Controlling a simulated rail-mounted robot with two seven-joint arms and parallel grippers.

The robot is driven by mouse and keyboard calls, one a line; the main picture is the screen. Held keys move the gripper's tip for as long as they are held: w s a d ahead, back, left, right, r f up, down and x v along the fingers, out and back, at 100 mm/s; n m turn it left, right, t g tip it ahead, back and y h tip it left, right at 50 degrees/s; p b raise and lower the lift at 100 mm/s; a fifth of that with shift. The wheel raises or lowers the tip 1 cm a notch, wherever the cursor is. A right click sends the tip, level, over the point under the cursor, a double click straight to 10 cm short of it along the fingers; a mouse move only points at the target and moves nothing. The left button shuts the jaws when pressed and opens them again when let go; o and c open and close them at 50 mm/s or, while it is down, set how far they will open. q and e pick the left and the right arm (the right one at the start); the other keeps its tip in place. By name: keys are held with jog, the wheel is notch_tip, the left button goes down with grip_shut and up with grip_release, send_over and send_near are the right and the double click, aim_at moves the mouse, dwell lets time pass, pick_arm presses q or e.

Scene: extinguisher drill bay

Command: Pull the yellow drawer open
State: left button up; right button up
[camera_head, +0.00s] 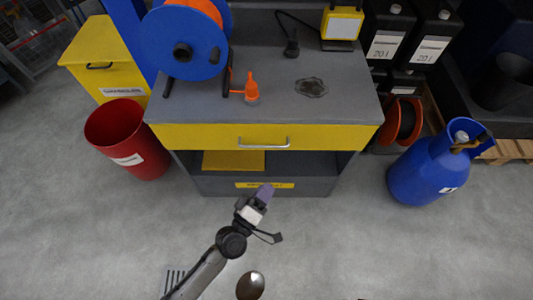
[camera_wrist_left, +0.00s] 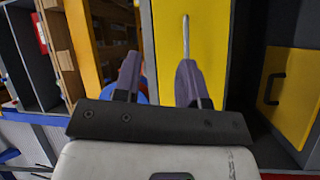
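The yellow drawer (camera_head: 200,137) sits under the grey worktop and looks shut, its front level with the bench. Its metal bar handle (camera_head: 263,146) is at the middle of the front. In the left wrist view the yellow front (camera_wrist_left: 205,25) and handle (camera_wrist_left: 186,38) lie ahead, with the handle end just beyond the right finger. My left gripper (camera_head: 264,194) is below and in front of the drawer, apart from the handle. In the left wrist view my left gripper (camera_wrist_left: 159,72) has its fingers spread with nothing held between them. My right gripper is not in view.
A red bin (camera_head: 120,140) stands left and a blue cylinder (camera_head: 420,172) right. The floor before the bench is mostly clear.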

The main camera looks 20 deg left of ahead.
aim_at(266, 146)
pick_arm(q)
jog(key=w+a+f+n+t+y+b, duration=0.1)
jog(key=w+a+f+n+y+b, duration=0.15)
jog(key=a+f+n+y, duration=0.35)
jog(key=shift+n+y, duration=0.3)
jog(key=shift+n, duration=0.5)
jog(key=x, duration=0.4)
jog(key=d+b+x, duration=0.1)
jog(key=x, duration=0.3)
jog(key=d+r+b+x, duration=0.1)
jog(key=x, duration=0.4)
jog(key=shift+w+d+r, duration=0.1)
jog(key=shift+r, duration=0.05)
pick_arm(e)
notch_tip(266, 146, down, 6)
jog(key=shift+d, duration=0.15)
pick_arm(q)
grip_shut()
